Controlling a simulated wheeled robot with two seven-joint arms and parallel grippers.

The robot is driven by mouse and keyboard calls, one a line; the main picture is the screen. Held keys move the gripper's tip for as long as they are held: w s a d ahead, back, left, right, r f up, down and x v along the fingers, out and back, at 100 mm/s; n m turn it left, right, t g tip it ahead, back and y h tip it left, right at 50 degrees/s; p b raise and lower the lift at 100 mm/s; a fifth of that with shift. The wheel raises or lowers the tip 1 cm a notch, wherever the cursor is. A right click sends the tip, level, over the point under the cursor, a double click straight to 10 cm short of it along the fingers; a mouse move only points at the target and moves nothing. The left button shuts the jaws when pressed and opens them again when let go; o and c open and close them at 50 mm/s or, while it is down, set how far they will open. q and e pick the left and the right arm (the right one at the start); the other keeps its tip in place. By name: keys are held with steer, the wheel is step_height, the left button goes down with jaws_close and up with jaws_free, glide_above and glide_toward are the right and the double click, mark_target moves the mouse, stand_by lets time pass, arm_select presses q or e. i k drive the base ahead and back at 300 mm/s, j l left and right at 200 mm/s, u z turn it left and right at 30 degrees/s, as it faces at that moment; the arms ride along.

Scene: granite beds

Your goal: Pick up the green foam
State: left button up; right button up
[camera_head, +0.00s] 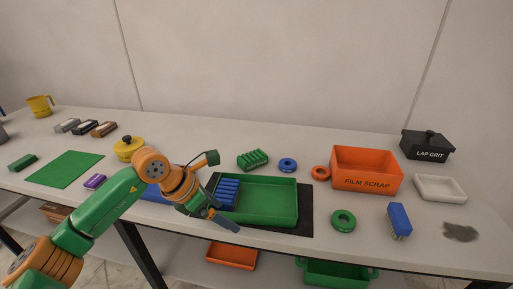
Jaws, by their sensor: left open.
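Two green pieces could be the green foam, and I cannot tell which from this view. One is a ridged green block (252,159) lying behind the green tray (270,222). The other is a small dark green block (22,163) at the far left of the table. My left arm reaches in from the lower left. My left gripper (222,218) is open and empty over the left front edge of the green tray, close to a blue ridged block (228,192) in it. The ridged green block is beyond and to the right of this gripper, apart from it. My right gripper is out of view.
An orange bin (365,183) marked FILM SCRAP, a black lidded pot (428,145) and a blue brush (399,221) stand at right. Blue (288,165), orange (321,173) and green (343,220) rings lie around. A yellow pot (129,148) and green mat (65,169) are at left.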

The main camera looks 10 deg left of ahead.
mark_target(252, 159)
steer(key=i, duration=0.95)
